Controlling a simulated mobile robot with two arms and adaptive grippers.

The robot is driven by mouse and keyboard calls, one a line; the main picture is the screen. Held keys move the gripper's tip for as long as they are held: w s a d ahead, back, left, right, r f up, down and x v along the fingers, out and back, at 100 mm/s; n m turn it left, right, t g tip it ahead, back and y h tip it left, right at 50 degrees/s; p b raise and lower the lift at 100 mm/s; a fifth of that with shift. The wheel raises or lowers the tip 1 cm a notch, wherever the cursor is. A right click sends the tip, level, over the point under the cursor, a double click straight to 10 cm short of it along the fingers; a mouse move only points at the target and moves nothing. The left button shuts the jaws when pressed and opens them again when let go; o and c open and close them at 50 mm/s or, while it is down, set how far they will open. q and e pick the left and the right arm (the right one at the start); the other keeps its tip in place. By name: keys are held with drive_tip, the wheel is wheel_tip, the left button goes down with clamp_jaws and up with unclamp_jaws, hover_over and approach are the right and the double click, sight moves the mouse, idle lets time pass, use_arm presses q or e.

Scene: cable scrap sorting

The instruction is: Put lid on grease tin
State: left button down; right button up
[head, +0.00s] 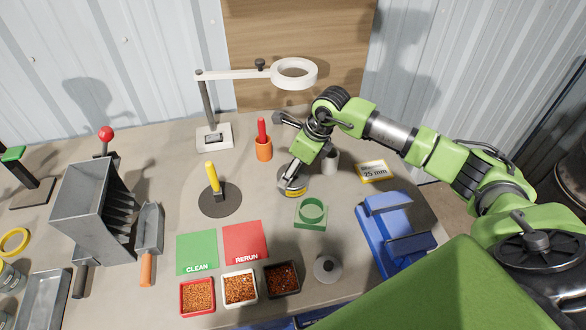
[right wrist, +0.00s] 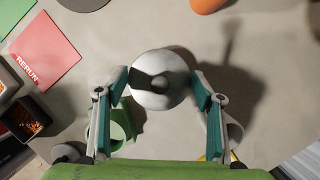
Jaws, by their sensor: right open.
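The grease tin (head: 296,190), a low round tin with a yellow band, stands on the table under my right gripper (head: 290,177). The gripper hides much of its top in the head view. In the right wrist view, a pale grey round top with a darker round centre (right wrist: 165,93) sits between the parted fingers of my right gripper (right wrist: 160,92). I cannot tell whether this is a lid with a knob or the tin's open top. A grey disc with a knob (head: 327,267), lid-like, lies near the table's front. My left gripper is not in view.
A green ring holder (head: 311,212) stands close to the tin. A pale cup (head: 331,162), an orange cup (head: 264,150) and a blue device (head: 385,228) are nearby. Several bins of granules, including a red one (head: 197,297), line the front. A ring lamp (head: 294,73) overhangs the back.

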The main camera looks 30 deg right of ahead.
drive_tip(key=o, duration=1.2)
drive_tip(key=shift+c, duration=0.2)
drive_tip(key=v, duration=1.2)
